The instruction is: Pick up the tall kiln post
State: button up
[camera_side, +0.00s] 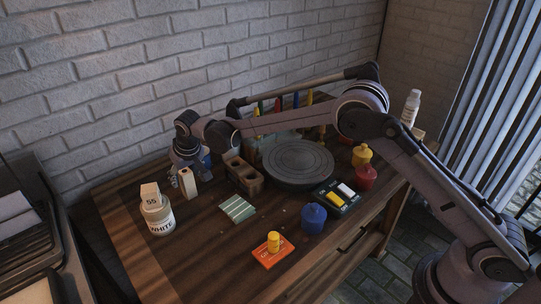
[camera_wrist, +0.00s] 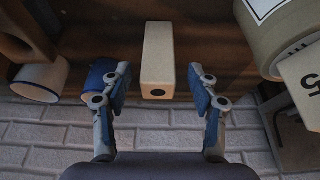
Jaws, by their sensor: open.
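The tall kiln post (camera_side: 187,183) is a cream upright block with a dark hole, standing on the wooden table at the left. In the wrist view the post (camera_wrist: 157,58) shows between my two fingers, with a gap on each side and its dark hole facing the camera. My gripper (camera_wrist: 157,84) is open and empty. In the side view my gripper (camera_side: 178,177) is low beside the post, partly hidden by my wrist. I cannot tell from these views whether any finger touches the post.
A white jar (camera_side: 160,222) with a block marked 55 (camera_side: 150,192) stands left of the post. A brown holed block (camera_side: 245,178) and a round wheel (camera_side: 298,162) are to the right. A blue-rimmed white cup (camera_wrist: 40,80) is close by. A striped tile (camera_side: 238,208) lies in front.

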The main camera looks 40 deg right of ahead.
aim_at(187, 181)
jog(key=shift+x, duration=1.9)
jog(key=shift+s+d, duration=0.1)
jog(key=shift+c, duration=0.4)
grip_shut()
